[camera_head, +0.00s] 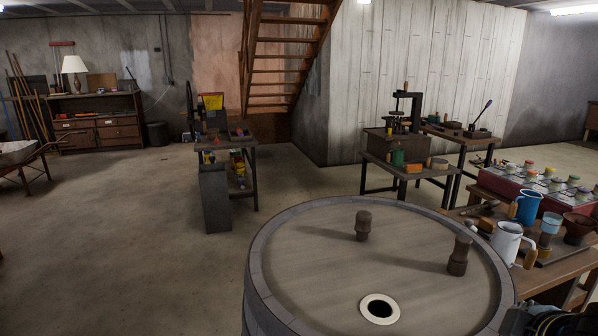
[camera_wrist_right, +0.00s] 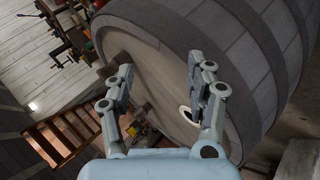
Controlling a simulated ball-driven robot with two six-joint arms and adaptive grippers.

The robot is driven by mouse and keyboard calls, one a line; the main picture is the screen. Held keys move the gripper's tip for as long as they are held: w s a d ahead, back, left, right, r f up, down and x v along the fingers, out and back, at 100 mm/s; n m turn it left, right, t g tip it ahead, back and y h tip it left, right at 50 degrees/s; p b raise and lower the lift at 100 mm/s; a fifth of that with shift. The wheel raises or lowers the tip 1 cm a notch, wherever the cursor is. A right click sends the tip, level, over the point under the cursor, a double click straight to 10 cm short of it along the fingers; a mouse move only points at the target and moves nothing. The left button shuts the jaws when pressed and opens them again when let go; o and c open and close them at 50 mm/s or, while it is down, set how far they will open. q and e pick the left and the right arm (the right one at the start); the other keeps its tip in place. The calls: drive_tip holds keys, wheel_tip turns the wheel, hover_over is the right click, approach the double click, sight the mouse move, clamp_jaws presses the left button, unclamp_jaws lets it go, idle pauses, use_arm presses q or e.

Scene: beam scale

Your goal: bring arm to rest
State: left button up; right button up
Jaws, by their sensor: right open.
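My right gripper (camera_wrist_right: 163,85) shows in the right wrist view with its two grey fingers spread apart and nothing between the tips. Behind the fingers is the grey top of a large barrel (camera_wrist_right: 150,45), tilted in this view. The white-ringed hole (camera_wrist_right: 186,114) in that top is partly covered by the right-hand finger. In the head view the barrel (camera_head: 320,285) stands at the bottom centre. My left gripper is not in view. A dark shape at the head view's bottom right corner is too cut off to name.
Two wooden pegs (camera_head: 363,226) (camera_head: 459,255) stand on the barrel top. Right of it, a bench holds a white jug (camera_head: 507,241), a blue jug (camera_head: 528,207) and a red rack of jars (camera_head: 540,186). Workbenches stand further back. The floor (camera_head: 110,240) at left is clear.

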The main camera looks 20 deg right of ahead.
drive_tip(key=s+a+f+m+g+y, duration=0.1)
drive_tip(key=s+a+m+y, duration=0.15)
drive_tip(key=a, duration=0.35)
drive_tip(key=s+a+m+g+y, duration=0.1)
drive_tip(key=a+m+g+y, duration=0.15)
drive_tip(key=a, duration=0.45)
wheel_tip(320, 180, down, 34)
drive_tip(key=s+d+b, duration=0.2)
drive_tip(key=b, duration=0.6)
drive_tip(key=s+d+f+g+b, duration=0.1)
drive_tip(key=s+f+b, duration=0.4)
drive_tip(key=s+f, duration=1.3)
wheel_tip(320, 180, down, 4)
drive_tip(key=shift+s+g+y, duration=0.3)
drive_tip(key=shift+g+y, duration=0.1)
drive_tip(key=shift+g, duration=0.15)
